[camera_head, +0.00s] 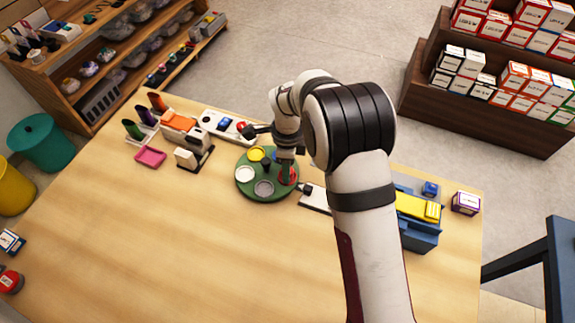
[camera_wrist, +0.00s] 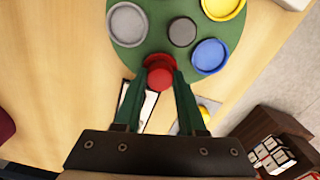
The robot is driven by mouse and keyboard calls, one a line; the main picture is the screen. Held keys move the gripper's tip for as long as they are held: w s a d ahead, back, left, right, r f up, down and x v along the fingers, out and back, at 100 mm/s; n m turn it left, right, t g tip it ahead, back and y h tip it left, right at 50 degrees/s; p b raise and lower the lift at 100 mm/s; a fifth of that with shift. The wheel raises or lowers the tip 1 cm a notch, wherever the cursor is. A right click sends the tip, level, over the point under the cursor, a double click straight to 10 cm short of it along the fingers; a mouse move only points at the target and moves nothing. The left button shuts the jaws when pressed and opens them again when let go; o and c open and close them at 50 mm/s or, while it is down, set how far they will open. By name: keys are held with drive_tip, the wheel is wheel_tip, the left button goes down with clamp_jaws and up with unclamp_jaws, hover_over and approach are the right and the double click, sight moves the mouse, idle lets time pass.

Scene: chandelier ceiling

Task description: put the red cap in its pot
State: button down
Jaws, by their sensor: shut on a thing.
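A round green tray (camera_head: 277,193) holds several coloured pots and also shows in the wrist view (camera_wrist: 152,38). The red pot (camera_head: 291,178) is at the tray's right edge. My gripper (camera_wrist: 161,76) points down over that edge. Its green fingers are shut on the red cap (camera_wrist: 160,80), which hides most of the red pot (camera_wrist: 157,60) in the wrist view. The cap is right at the red pot. I cannot tell whether it sits inside or just above it.
The tray also carries a yellow pot (camera_head: 256,154), a white pot (camera_head: 244,174), a grey pot (camera_head: 264,188) and a blue pot (camera_wrist: 210,56). A white board (camera_head: 314,198) lies just right of the tray, and a blue box (camera_head: 418,235) stands further right.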

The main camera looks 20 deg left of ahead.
drive_tip(key=shift+f, duration=0.2)
idle(0.4)
drive_tip(key=shift+c, duration=2)
unclamp_jaws()
drive_tip(key=shift+o, duration=0.2)
drive_tip(key=o, duration=0.4)
drive_tip(key=shift+c, duration=0.2)
drive_tip(key=shift+r, duration=3.75)
